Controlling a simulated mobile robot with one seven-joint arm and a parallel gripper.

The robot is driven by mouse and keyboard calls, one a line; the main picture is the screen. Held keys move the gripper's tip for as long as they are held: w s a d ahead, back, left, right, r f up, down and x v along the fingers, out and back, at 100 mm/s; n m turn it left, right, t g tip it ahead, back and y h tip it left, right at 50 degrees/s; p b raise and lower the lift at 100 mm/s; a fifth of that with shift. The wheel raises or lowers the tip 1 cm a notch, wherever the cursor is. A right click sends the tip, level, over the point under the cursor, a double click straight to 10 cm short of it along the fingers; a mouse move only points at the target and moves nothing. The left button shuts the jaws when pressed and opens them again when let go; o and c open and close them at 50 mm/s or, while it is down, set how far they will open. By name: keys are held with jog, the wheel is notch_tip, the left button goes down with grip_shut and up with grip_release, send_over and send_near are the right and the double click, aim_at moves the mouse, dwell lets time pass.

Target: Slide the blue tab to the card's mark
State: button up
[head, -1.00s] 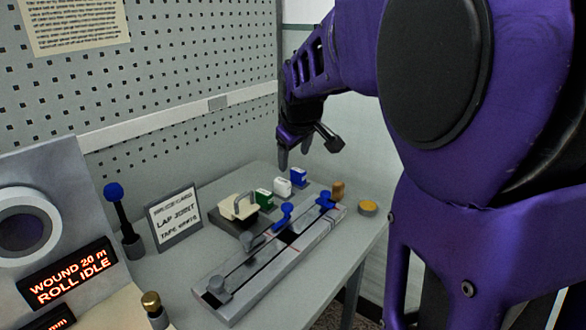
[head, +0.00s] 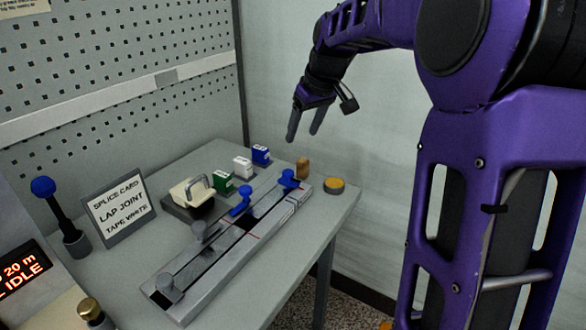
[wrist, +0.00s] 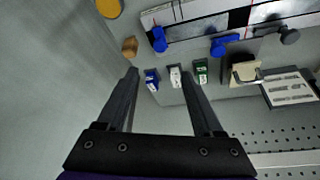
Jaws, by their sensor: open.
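The splice card (head: 118,207) stands at the left and reads "LAP JOINT, TAPE WHITE". A long grey splicing block (head: 185,305) with a dark lengthwise slot and thin red lines lies on the table. Two blue pieces are on it: one near its middle (head: 241,201) and one near its far end (head: 288,180). They also show in the wrist view, the middle one (wrist: 224,45) and the far-end one (wrist: 159,40). I cannot tell which is the tab. My gripper (head: 305,130) is open and empty, in the air beyond the block's far end, touching nothing.
Green (head: 222,183), white (head: 242,166) and blue (head: 262,155) small blocks stand behind the splicing block. A cream-handled device (head: 192,192), a brown peg (head: 303,168) and a yellow-topped disc (head: 334,185) are near. Grey knobs (head: 200,231) sit on the block. A pegboard stands behind.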

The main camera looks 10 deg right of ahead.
aim_at(289, 172)
jog(key=b+x, duration=0.2)
jog(key=x, duration=1.3)
jog(key=shift+w+d, duration=0.1)
jog(key=shift+w, duration=0.05)
jog(key=shift+c, duration=0.2)
grip_shut()
dwell(0.5)
